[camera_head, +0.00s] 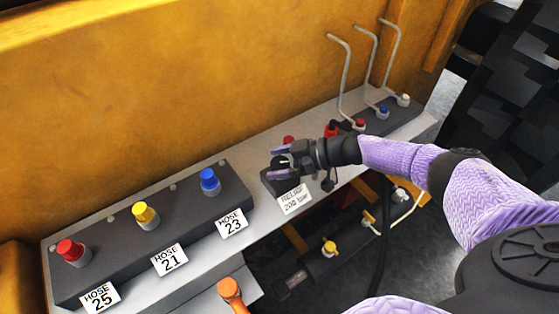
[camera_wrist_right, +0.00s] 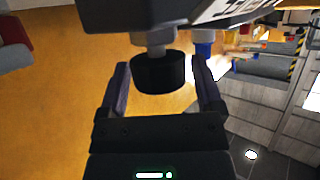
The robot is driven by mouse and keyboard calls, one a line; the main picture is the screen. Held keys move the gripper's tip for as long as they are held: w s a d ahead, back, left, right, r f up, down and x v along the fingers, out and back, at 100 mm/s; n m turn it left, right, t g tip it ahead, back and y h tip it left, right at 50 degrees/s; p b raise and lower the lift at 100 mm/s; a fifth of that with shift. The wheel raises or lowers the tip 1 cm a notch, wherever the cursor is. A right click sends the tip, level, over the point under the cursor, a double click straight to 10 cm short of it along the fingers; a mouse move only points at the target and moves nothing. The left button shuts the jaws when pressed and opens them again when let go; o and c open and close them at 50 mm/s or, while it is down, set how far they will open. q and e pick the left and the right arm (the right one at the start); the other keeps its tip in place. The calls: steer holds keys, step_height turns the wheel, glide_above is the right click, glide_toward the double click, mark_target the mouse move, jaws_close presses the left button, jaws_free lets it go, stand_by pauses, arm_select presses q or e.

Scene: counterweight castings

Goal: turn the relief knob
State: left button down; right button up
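The relief knob (camera_wrist_right: 160,74) is a black round cap on a pale stem in the right wrist view, under the edge of a dark block. In the head view my right gripper mostly hides it, above the white "RELIEF 200 bar" label (camera_head: 295,199). My right gripper (camera_head: 281,162) is at the knob, with one finger on each side of it. In the wrist view the fingers are spread, with narrow gaps visible between them and the knob. My left gripper is not in view.
To the left, a dark block carries red (camera_head: 70,250), yellow (camera_head: 145,214) and blue (camera_head: 209,181) capped fittings with hose labels. Bent metal levers (camera_head: 345,75) stand at the back right. An orange handle (camera_head: 231,292) is at the front. A yellow wall (camera_head: 180,95) rises behind.

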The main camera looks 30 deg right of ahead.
steer(key=shift+o, duration=0.4)
steer(key=p+v, duration=0.1)
steer(key=v, duration=0.9)
steer(key=shift+a, duration=0.1)
